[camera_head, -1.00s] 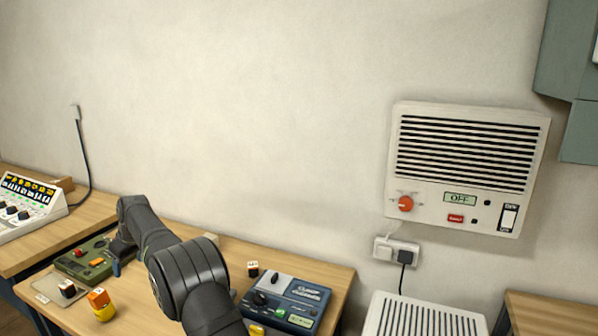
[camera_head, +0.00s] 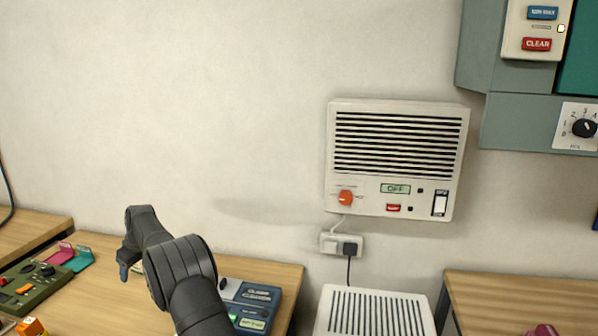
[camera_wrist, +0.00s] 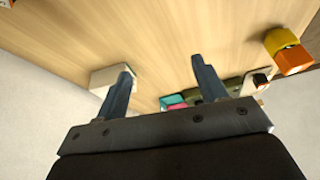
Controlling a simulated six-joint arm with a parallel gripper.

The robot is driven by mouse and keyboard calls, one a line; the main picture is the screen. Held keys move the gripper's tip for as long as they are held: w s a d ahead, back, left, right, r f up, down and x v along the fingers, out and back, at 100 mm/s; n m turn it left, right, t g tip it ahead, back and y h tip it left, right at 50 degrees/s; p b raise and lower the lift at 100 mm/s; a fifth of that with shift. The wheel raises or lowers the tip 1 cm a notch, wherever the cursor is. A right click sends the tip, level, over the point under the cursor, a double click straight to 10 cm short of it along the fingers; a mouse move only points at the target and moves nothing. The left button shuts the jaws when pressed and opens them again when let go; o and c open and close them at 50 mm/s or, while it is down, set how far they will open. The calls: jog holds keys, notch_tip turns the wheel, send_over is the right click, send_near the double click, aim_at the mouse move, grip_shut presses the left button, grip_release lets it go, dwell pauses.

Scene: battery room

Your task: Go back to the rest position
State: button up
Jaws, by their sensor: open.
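My gripper (camera_wrist: 162,70) is open, with two blue-grey fingers apart and nothing between them in the wrist view. In the head view my dark arm reaches over the wooden table, and the gripper (camera_head: 124,268) points down at its far end. A pale block (camera_wrist: 107,78) lies beside and partly behind the left finger in the wrist view. My arm hides part of the blue device (camera_head: 250,294) on the table.
A green device (camera_head: 38,288), pink and teal pieces (camera_head: 78,260) and an orange block (camera_head: 31,327) are at the left. A white vented wall unit (camera_head: 398,155) reads OFF. A second table (camera_head: 500,288) stands right. Wood around the gripper looks mostly clear.

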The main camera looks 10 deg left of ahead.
jog(key=a+f, duration=0.3)
jog(key=f, duration=0.2)
jog(key=shift+a+f, duration=0.15)
jog(key=shift+a, duration=0.25)
jog(key=shift+w, duration=0.1)
